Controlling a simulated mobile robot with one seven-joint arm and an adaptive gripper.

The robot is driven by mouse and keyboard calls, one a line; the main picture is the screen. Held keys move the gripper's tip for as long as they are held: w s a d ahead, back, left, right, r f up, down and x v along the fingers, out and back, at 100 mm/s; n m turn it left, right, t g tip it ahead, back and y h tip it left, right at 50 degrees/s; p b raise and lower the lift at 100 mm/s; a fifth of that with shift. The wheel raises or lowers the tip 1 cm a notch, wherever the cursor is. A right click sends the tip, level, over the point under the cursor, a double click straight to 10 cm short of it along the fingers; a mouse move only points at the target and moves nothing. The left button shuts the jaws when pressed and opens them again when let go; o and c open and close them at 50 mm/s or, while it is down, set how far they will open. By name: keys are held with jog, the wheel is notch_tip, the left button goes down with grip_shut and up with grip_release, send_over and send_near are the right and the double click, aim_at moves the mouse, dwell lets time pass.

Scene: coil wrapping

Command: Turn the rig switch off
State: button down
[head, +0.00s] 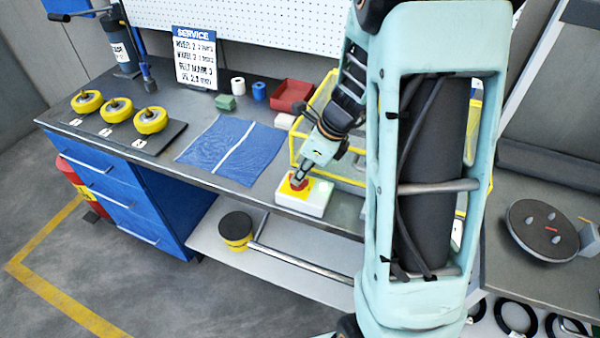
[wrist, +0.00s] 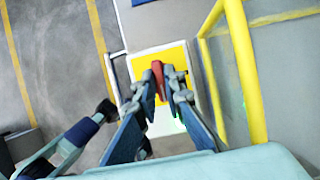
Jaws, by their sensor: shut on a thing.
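The rig switch (head: 310,204) is a white box with a yellow top plate and a red knob, on the front edge of the workbench. A green glow shows on its right side. My gripper (head: 298,178) reaches down onto the box from above. In the wrist view, the yellow plate (wrist: 140,66) lies below my fingers, and the red knob (wrist: 157,70) stands between the fingertips. My gripper (wrist: 162,84) is shut on the red knob. The fingers hide part of the knob and plate.
A yellow-framed clear guard (wrist: 240,62) stands close to the right of my fingers. A blue cloth (head: 230,150), yellow wheels (head: 150,120) on a dark board and a red tray (head: 290,95) lie on the bench. A turntable (head: 542,228) is at the right.

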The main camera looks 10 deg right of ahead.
jog(key=shift+n, duration=0.3)
jog(key=n+g, duration=0.1)
jog(key=n, duration=0.1)
jog(key=n+g, duration=0.1)
jog(key=n, duration=0.1)
jog(key=shift+w+d+y, duration=0.1)
jog(key=shift+w+y, duration=0.05)
jog(key=shift+y, duration=0.25)
jog(key=n+g, duration=0.1)
jog(key=n, duration=0.2)
jog(key=n+g+p, duration=0.1)
jog(key=n, duration=0.2)
jog(key=shift+w, duration=0.15)
jog(key=n+g, duration=0.1)
jog(key=n, duration=0.2)
jog(key=shift+w+h+p, duration=0.1)
jog(key=shift+h+p, duration=0.2)
jog(key=shift+h, duration=0.1)
jog(key=shift+n+g+h, duration=0.6)
jog(key=shift+n+g, duration=0.1)
jog(key=shift+n, duration=1.4)
jog(key=c, duration=2)
grip_release()
